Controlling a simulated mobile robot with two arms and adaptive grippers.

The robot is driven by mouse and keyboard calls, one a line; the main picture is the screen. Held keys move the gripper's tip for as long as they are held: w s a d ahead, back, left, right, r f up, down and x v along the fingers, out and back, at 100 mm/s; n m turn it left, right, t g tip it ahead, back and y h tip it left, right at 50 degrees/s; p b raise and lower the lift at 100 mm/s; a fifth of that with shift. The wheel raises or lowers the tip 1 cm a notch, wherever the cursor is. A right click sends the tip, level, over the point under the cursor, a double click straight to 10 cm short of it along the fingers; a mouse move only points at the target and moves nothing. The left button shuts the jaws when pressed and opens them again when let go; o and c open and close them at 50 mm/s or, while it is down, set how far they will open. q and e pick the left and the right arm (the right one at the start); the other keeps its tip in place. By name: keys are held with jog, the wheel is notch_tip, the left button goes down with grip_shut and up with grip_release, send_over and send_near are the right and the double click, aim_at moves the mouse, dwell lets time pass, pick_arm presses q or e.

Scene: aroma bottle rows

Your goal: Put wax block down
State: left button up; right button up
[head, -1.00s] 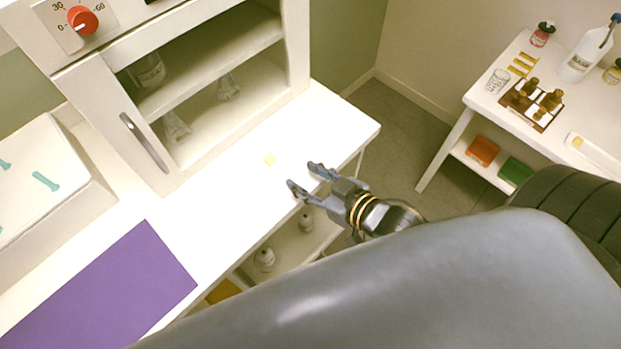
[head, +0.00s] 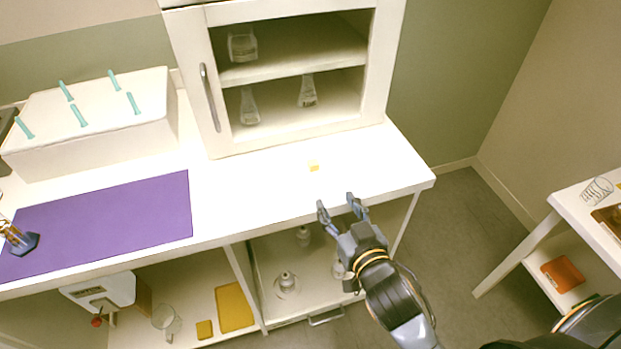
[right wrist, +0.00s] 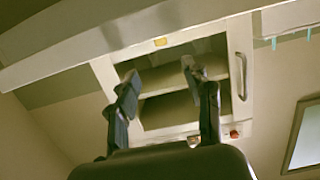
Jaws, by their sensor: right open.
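The wax block (head: 313,166) is a small pale yellow piece lying on the white bench top (head: 258,190), in front of the glass-shelved cabinet. My right gripper (head: 342,205) is open and empty at the bench's front edge, apart from the block and nearer to me. In the right wrist view the open fingers (right wrist: 160,82) stand wide apart with nothing between them, and the yellow block (right wrist: 161,42) shows beyond them. My left gripper is not in view.
The cabinet (head: 222,140) stands behind the block. A purple mat (head: 110,215) and a white box with teal pieces (head: 150,140) are to the left. Shelves below hold flasks (head: 287,284). A side table (head: 566,205) stands at right. Bench around the block is clear.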

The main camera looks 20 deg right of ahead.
send_near(315, 167)
jog(key=w, duration=0.1)
jog(key=w+f, duration=0.1)
jog(key=shift+w+a+p, duration=0.1)
jog(key=shift+w+p, duration=0.25)
jog(key=shift+w, duration=0.75)
jog(key=w, duration=0.2)
jog(key=w+p, duration=0.1)
jog(key=shift+w+a+f, duration=0.1)
jog(key=shift+w+f, duration=0.3)
jog(key=shift+w, duration=0.25)
jog(key=shift+w+f, duration=0.1)
jog(key=shift+w, duration=0.05)
jog(key=c, duration=0.8)
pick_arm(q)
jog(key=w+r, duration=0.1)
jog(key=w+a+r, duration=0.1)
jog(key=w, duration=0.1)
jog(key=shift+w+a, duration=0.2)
pick_arm(e)
jog(key=shift+c, duration=0.6)
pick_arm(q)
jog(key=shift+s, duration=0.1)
